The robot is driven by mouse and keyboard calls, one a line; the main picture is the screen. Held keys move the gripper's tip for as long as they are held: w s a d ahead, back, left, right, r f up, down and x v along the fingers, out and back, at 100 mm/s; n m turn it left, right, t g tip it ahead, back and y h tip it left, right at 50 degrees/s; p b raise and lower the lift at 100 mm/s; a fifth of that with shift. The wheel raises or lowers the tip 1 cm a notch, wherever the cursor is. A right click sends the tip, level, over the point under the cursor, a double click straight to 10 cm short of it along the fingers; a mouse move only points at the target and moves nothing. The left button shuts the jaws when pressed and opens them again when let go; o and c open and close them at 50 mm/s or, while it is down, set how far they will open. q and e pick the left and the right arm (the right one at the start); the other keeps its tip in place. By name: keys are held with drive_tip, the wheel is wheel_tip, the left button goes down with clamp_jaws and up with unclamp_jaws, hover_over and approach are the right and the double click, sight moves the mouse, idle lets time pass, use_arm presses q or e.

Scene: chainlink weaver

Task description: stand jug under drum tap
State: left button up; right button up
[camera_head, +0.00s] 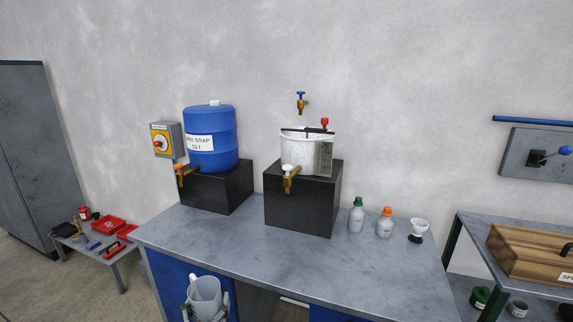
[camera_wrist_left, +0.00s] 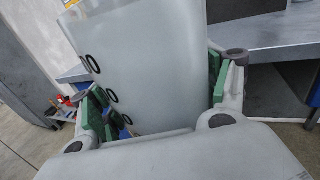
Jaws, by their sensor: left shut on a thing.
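The pale translucent jug (camera_head: 206,292) is upright in the head view, in front of the bench and below its top. It fills the middle of the left wrist view (camera_wrist_left: 150,65). My left gripper (camera_head: 206,306) is shut around the jug, with a green-padded finger on each side. The blue soap drum (camera_head: 211,139) stands on a black block (camera_head: 228,188) at the back left of the bench. Its brass tap (camera_head: 181,180) with an orange handle sticks out at the lower left, over the bench top. My right gripper is not in view.
The grey bench top (camera_head: 215,240) is clear in front of the blocks. A white speckled pot (camera_head: 300,155) with a tap stands on the second black block (camera_head: 297,205).

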use_arm(q)
drive_tip(key=shift+r, duration=0.1)
idle(0.7)
drive_tip(key=shift+a+r, duration=0.2)
drive_tip(key=shift+s+d+f, duration=0.1)
drive_tip(key=shift+s+f, duration=0.7)
drive_tip(key=shift+f, duration=0.3)
drive_tip(key=shift+s+d+f, duration=0.1)
drive_tip(key=shift+s+f, duration=0.7)
drive_tip(key=shift+f, duration=0.3)
drive_tip(key=shift+s+f, duration=0.8)
drive_tip(key=shift+f, duration=0.3)
